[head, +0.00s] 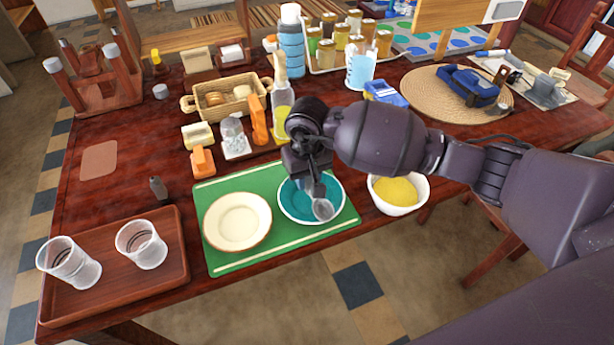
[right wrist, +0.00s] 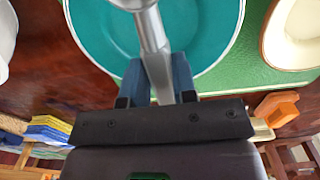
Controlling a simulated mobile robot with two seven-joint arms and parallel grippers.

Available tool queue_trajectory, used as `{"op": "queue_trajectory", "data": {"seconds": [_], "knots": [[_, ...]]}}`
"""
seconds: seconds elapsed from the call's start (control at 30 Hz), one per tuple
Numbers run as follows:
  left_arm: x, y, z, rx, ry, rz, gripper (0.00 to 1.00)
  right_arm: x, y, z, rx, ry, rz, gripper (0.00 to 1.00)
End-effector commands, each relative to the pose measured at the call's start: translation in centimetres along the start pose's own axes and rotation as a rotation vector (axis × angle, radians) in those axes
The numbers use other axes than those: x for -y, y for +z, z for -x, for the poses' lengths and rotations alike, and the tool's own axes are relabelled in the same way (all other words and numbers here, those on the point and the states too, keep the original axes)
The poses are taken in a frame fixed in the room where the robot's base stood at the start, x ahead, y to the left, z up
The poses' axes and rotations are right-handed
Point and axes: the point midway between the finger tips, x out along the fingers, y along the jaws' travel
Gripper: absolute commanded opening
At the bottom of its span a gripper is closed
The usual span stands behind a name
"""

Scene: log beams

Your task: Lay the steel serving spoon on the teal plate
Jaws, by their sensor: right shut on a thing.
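The teal plate (head: 297,213) has a white rim and sits on the right part of a green mat in the head view. It also fills the top of the right wrist view (right wrist: 100,40). The steel serving spoon (head: 323,209) is over the plate, its bowl near the plate's front right. Its handle (right wrist: 152,40) runs between my fingers in the right wrist view. My right gripper (head: 317,186) is shut on the spoon, directly above the plate. I cannot tell whether the spoon touches the plate. My left gripper is not in view.
A cream plate (head: 237,221) lies beside the teal plate on the green mat (head: 226,262). A white bowl with yellow food (head: 397,191) stands close on the right. A wooden tray (head: 120,288) with two clear cups is at the left. Bottles and a basket (head: 225,98) stand behind.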

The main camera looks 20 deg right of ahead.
Motion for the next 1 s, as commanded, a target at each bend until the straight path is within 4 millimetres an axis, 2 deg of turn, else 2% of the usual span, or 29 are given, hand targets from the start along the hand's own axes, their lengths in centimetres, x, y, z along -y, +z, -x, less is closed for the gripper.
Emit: {"op": "queue_trajectory", "data": {"seconds": [0.2, 0.23, 0.37, 0.73, 0.87, 1.0], "knots": [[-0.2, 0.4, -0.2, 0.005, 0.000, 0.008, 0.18, 0.0, 0.0, -0.6, 0.002, 0.001, 0.001, 0.02], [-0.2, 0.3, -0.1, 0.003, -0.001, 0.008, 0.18, 0.0, 0.0, -0.5, 0.001, 0.000, 0.001, 0.30], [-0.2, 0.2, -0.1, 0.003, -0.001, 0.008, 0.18, 0.0, 0.0, -0.5, 0.000, 0.000, 0.000, 0.50], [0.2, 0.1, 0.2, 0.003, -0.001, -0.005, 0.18, 0.0, 0.0, 0.1, -0.002, 0.000, -0.001, 0.51], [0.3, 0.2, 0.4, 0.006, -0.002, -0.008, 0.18, -0.1, -0.1, 1.6, -0.005, 0.002, 0.001, 0.51], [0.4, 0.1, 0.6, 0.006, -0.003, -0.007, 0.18, -0.1, -0.1, 4.3, -0.008, 0.002, 0.002, 0.51]]}}
